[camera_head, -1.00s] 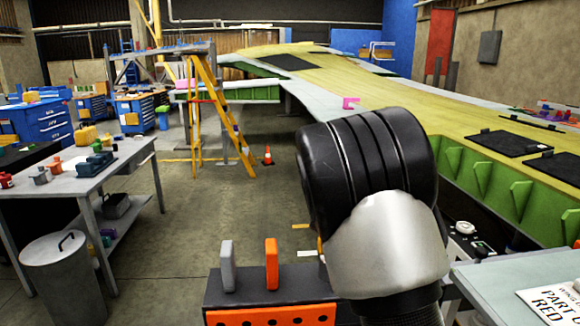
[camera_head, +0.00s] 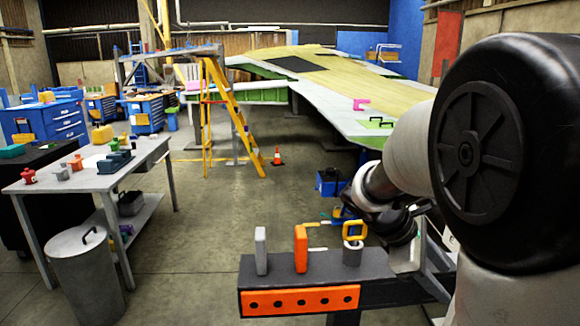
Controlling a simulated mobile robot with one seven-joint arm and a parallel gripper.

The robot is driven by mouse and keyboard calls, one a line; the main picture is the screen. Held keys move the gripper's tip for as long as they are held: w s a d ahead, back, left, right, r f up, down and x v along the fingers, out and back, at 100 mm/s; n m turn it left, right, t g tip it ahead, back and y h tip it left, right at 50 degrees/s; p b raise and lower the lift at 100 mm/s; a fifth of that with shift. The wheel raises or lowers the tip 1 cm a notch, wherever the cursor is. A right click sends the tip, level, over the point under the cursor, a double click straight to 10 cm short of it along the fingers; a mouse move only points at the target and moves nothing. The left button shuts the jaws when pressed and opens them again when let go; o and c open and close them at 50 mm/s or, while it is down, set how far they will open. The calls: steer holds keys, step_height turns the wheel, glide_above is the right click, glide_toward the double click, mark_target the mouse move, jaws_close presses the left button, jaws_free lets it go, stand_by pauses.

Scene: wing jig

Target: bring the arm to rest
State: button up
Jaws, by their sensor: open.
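My arm shows large on the right. Its black rounded joint fills the right edge, and a pale link runs from it down and left to a dark wrist in mid-picture. I cannot make out my gripper or its fingers at the end of the wrist. The wrist is above and behind the right part of a dark stand (camera_head: 280,268), and nothing can be seen held there.
The stand carries a grey block (camera_head: 261,250), an orange block (camera_head: 301,248) and a yellow-handled piece (camera_head: 354,240). A grey table (camera_head: 75,181) and bin (camera_head: 85,275) stand left. The wing (camera_head: 330,80), ladder (camera_head: 235,120) and cone (camera_head: 277,157) are behind. Floor between is open.

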steer(key=s+a+r+m+t+y, duration=0.2)
steer(key=s+a+m+t+y, duration=0.15)
steer(key=s+a+m, duration=0.35)
steer(key=s+a+r+m+t+y, duration=0.25)
steer(key=s+a+m+y, duration=0.25)
steer(key=s+a, duration=0.35)
step_height(320, 180, up, 13)
steer(key=p, duration=1.2)
steer(key=shift+s+d+f+g, duration=0.15)
steer(key=shift+s+f+g, duration=0.05)
steer(key=shift+g, duration=0.2)
